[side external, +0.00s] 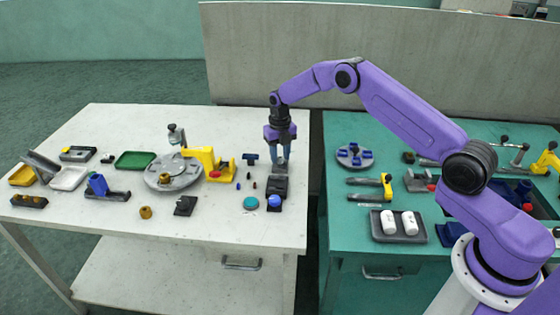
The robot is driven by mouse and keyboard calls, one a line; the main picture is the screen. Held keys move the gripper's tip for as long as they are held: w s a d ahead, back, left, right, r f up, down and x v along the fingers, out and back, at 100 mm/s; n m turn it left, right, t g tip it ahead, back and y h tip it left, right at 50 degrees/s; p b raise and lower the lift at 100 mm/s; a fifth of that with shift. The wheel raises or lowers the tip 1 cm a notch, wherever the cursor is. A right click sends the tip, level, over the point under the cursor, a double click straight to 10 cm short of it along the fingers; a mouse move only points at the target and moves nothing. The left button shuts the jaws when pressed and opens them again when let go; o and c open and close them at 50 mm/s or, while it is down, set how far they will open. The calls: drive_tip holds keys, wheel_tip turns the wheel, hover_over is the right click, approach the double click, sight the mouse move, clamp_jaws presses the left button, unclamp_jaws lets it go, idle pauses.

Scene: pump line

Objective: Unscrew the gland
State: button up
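My gripper (281,158) points down over the right part of the white table, near its right edge. Its fingertips are just above or at a dark block (278,187). The fingers and the arm's own parts hide what lies between them, so I cannot tell whether they hold anything. I cannot tell for sure which part is the gland. A small brass-coloured part (145,212) stands near the front of the white table, well to the left of my gripper. A blue round knob (274,201) sits at the front of the dark block.
A grey round plate (158,181) with a yellow clamp (222,171) stands left of my gripper. A teal disc (250,203) and several small dark pegs lie between. A green tray (135,160) is farther left. The green table (345,215) on the right holds a tray with white bottles.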

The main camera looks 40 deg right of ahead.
drive_tip(key=shift+r, duration=2.15)
drive_tip(key=m, duration=0.5)
drive_tip(key=shift+r, duration=0.15)
drive_tip(key=m, duration=0.5)
drive_tip(key=shift+r, duration=0.2)
drive_tip(key=m, duration=0.4)
drive_tip(key=shift+w+r+m, duration=0.1)
drive_tip(key=shift+r+m, duration=0.1)
drive_tip(key=shift+m, duration=0.2)
drive_tip(key=m, duration=0.6)
drive_tip(key=shift+r+m, duration=0.2)
drive_tip(key=shift+m, duration=0.1)
drive_tip(key=m, duration=0.6)
drive_tip(key=shift+r, duration=0.25)
drive_tip(key=m, duration=0.6)
drive_tip(key=shift+r, duration=0.2)
drive_tip(key=shift+m, duration=0.3)
drive_tip(key=shift+f, duration=3.5)
